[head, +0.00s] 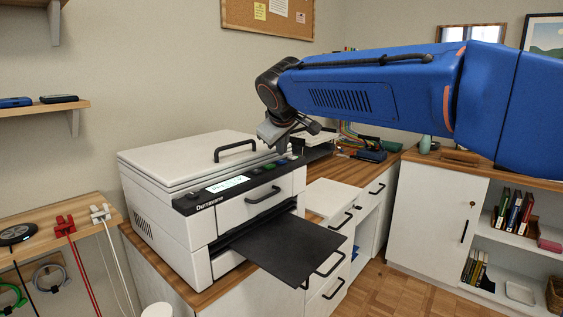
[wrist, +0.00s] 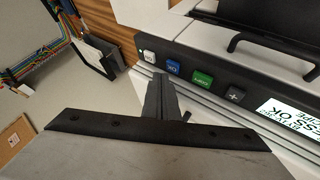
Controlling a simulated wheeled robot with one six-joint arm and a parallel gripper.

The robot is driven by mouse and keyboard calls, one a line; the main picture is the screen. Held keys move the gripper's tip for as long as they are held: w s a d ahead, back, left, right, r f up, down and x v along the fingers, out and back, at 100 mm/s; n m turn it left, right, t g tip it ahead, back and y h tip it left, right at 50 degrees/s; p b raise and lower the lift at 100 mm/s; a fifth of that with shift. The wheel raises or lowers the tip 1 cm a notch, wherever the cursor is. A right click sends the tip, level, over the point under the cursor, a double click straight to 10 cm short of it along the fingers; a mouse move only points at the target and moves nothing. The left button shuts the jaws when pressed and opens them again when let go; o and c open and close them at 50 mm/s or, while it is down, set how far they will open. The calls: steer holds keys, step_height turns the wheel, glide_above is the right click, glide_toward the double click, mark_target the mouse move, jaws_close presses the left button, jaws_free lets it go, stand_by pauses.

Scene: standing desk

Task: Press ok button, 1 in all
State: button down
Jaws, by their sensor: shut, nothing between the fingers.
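A white printer (head: 190,160) stands on a wooden-topped cabinet in the head view. Its black control strip carries a lit display (head: 228,183); part of its text in the wrist view reads "SS OK". In the wrist view the strip holds a white button (wrist: 148,56), a blue button (wrist: 172,67) that seems labelled OK, a green button (wrist: 202,79) and a plus button (wrist: 235,95). My gripper (wrist: 162,88) is shut and empty, its fingertips close beside the blue button in the picture. In the head view my gripper (head: 283,146) hangs over the strip's right end; contact cannot be told.
A black paper tray (head: 285,245) juts out from the printer's front. A black lid handle (head: 236,150) stands up on top. Coloured cables (wrist: 35,45) and a dark box (wrist: 97,55) lie past the strip's end.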

mark_target(282, 162)
steer(key=shift+f, duration=0.1)
steer(key=shift+f, duration=0.3)
steer(key=shift+f, duration=0.4)
stand_by(0.7)
steer(key=shift+r, duration=0.85)
steer(key=shift+r, duration=2.45)
